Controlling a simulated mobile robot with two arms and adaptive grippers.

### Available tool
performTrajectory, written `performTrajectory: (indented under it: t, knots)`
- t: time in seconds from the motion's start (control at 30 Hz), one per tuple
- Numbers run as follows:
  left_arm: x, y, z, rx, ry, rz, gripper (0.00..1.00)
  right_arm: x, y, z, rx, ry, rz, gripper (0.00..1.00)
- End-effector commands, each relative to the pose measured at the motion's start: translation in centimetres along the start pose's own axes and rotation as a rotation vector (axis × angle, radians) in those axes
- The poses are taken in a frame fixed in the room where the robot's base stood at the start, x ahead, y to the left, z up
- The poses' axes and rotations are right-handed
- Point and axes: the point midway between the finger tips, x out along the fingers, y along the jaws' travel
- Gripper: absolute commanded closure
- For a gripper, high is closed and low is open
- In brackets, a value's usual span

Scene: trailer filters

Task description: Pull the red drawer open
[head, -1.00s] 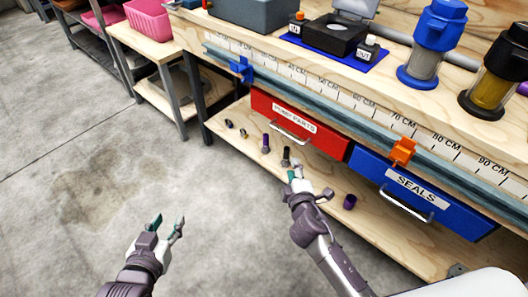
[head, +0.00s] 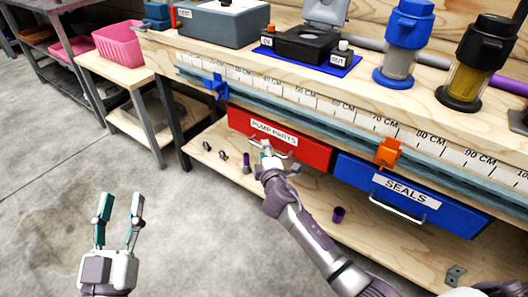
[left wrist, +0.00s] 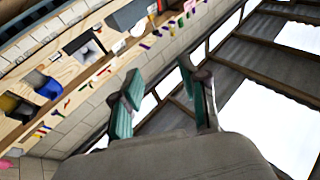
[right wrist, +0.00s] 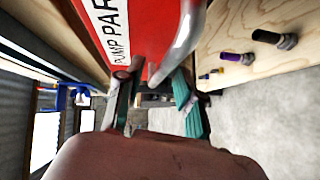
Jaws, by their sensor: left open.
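The red drawer (head: 312,150), labelled PUMP PARTS, hangs under the bench and looks closed. Its metal handle (head: 285,153) is partly hidden by my right gripper (head: 267,151), at the handle's left part. In the right wrist view the red drawer (right wrist: 150,25) fills the upper middle. The handle (right wrist: 181,45) reaches down between the parted fingers of my right gripper (right wrist: 152,100); I cannot tell whether they touch it. My left gripper (head: 122,198) is open and empty over the floor, left of the bench, and points upward in the left wrist view (left wrist: 160,72).
The blue SEALS drawer (head: 405,194) is just right of the red one. Blue (head: 216,86) and orange (head: 389,152) clamps sit on the ruler rail. The floor at left is clear.

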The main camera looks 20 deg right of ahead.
Motion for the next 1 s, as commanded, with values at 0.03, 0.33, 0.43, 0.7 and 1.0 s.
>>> performTrajectory:
  t: [0.03, 0.33, 0.43, 0.7, 1.0]
  knots:
    - [0.0, 0.1, -0.4, -0.002, 0.035, 0.002, 0.56, 0.5, -0.1, 0.0, 0.0, 0.0, 0.001, 0.63]
    - [-0.1, 0.3, -2.1, -0.005, 0.128, 0.006, 0.56, 1.6, 0.0, 0.0, 0.001, 0.001, 0.0, 0.63]
    - [-0.1, 0.3, -2.2, -0.005, 0.129, 0.006, 0.56, 1.6, 0.0, 0.0, 0.001, 0.001, 0.0, 0.63]
    - [-0.1, 0.3, -2.1, -0.005, 0.127, 0.006, 0.56, 1.5, 0.0, 0.0, 0.001, 0.001, 0.0, 0.91]
    - [0.0, 0.3, -2.1, -0.005, 0.127, 0.007, 0.56, 1.5, 0.0, 0.0, 0.001, 0.0, 0.0, 1.0]
